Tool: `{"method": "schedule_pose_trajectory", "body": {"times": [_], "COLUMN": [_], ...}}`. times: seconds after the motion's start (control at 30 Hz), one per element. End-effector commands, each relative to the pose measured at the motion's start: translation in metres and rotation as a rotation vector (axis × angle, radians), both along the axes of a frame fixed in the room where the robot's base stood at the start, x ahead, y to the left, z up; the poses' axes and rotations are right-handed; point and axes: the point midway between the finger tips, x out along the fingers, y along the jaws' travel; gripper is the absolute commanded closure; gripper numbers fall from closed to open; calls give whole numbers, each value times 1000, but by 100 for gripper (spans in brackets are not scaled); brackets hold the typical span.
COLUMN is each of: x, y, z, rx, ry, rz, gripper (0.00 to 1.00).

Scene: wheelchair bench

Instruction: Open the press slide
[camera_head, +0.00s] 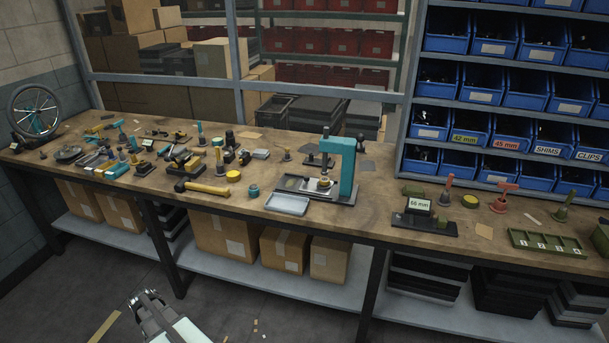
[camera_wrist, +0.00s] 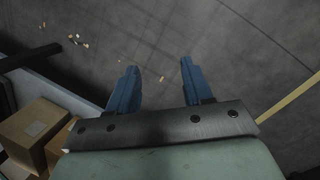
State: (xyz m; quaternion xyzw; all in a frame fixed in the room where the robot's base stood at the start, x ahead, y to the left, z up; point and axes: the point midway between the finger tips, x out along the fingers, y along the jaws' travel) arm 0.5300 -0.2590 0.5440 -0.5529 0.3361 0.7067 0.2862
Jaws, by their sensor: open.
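The press (camera_head: 347,165) stands on the bench right of its middle, with a teal C-shaped frame on a dark base plate (camera_head: 338,197). A slide plate (camera_head: 292,183) lies at the left of the base, under or beside the press head; how far it is drawn out I cannot tell. A small round brass-coloured part sits below the ram. My gripper (camera_head: 146,299) is low in front of the bench, well away from the press. In the wrist view my gripper (camera_wrist: 158,88) is open and empty, its two blue fingers apart above the floor.
A grey tray (camera_head: 287,204) lies at the bench's front edge before the press. A 66 mm display block (camera_head: 418,208) stands to the right. Cardboard boxes (camera_head: 222,236) sit on the lower shelf. Blue bins rise behind.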

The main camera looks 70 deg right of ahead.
Motion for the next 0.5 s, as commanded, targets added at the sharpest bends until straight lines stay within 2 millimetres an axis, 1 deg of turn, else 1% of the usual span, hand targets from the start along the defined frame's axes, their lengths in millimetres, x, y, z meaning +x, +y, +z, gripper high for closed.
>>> {"method": "schedule_pose_trajectory", "body": {"times": [0.03, 0.17, 0.2, 0.37, 0.4, 0.47, 0.5], "x": [12, 28, 32, 40, 40, 40, 38], "y": [-24, -79, -96, -165, -183, -209, -226], "z": [12, 45, 56, 104, 117, 136, 150], "rx": [-19, -64, -78, -134, -148, -170, -184], "ry": [-18, -54, -66, -110, -122, -139, -150], "rz": [-49, -171, -209, -360, -399, -457, -495], "gripper": [50, 50, 50, 50, 50, 50, 50]}}
